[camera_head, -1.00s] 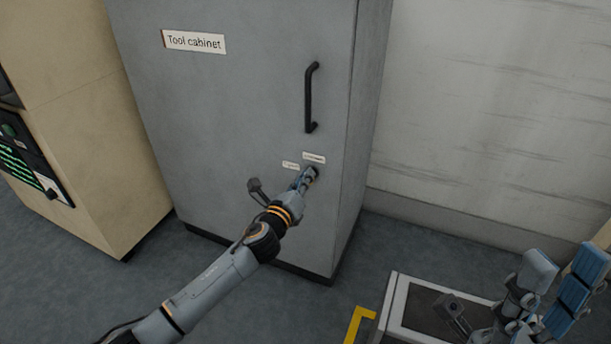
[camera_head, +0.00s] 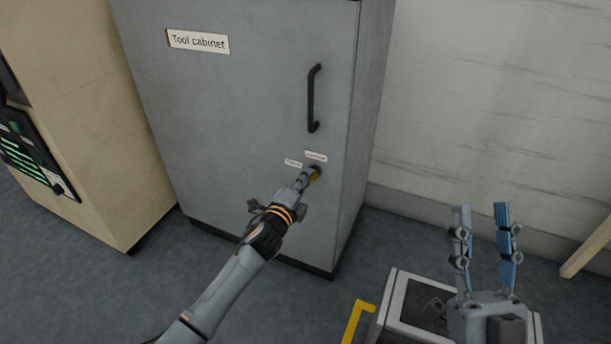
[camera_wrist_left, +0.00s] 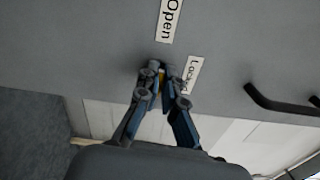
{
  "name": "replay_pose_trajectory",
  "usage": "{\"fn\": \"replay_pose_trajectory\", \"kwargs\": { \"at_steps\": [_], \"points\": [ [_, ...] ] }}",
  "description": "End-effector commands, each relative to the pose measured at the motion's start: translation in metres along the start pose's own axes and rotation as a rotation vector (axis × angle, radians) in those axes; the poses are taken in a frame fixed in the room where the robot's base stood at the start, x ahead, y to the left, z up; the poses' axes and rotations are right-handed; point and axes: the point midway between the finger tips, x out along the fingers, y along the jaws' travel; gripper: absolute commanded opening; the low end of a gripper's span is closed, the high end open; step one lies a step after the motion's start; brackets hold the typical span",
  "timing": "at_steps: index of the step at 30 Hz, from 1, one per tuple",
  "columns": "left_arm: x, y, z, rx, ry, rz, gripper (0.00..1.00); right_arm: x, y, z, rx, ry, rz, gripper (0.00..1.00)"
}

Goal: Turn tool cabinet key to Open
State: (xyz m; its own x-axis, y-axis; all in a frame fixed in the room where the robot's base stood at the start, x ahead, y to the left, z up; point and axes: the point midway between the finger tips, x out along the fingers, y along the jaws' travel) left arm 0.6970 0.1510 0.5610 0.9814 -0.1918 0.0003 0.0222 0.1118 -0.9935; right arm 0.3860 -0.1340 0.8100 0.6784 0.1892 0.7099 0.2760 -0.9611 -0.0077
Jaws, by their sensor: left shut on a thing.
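The grey tool cabinet (camera_head: 240,130) stands with its door facing me. The yellow key (camera_head: 316,175) sits at the lock, below the "Locked" label (camera_head: 316,157) and right of the "Open" label (camera_head: 293,163). My left gripper (camera_head: 308,177) is shut on the key at the door. In the left wrist view its fingertips (camera_wrist_left: 161,72) close around a bit of yellow, beside the Open label (camera_wrist_left: 171,18) and the Locked label (camera_wrist_left: 191,76). The fingers hide most of the key, so its exact angle is unclear. My right gripper (camera_head: 482,210) is open and empty, fingers upward, away from the cabinet.
A black door handle (camera_head: 313,98) is above the lock. A beige cabinet with a panel (camera_head: 85,120) stands at the left. A pale wall (camera_head: 480,110) is at the right. A yellow floor mark (camera_head: 357,322) lies at the lower right.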

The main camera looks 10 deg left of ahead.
Motion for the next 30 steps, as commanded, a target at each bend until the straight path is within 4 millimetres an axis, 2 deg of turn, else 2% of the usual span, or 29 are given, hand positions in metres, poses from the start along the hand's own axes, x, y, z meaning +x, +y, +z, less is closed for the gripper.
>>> {"fn": "replay_pose_trajectory", "kwargs": {
  "at_steps": [9,25,26,28,30],
  "points": [
    [0.0,0.002,0.0,-0.112,-0.002,0.003,0.0,0.0,0.002,0.017,-0.005,-0.098,0.003,0.4],
    [0.0,0.003,0.0,-0.131,-0.001,0.003,0.0,0.0,0.003,0.021,-0.006,-0.116,0.004,0.4],
    [0.0,0.003,0.0,-0.131,-0.001,0.003,0.12,0.0,0.003,0.021,-0.006,-0.116,0.005,0.4],
    [0.0,0.003,0.0,-0.131,-0.001,0.002,0.27,0.0,0.003,0.021,-0.006,-0.116,0.005,0.4],
    [0.0,0.002,0.0,-0.131,-0.001,0.002,0.29,0.0,0.003,0.021,-0.006,-0.116,0.005,0.4]
  ]
}}
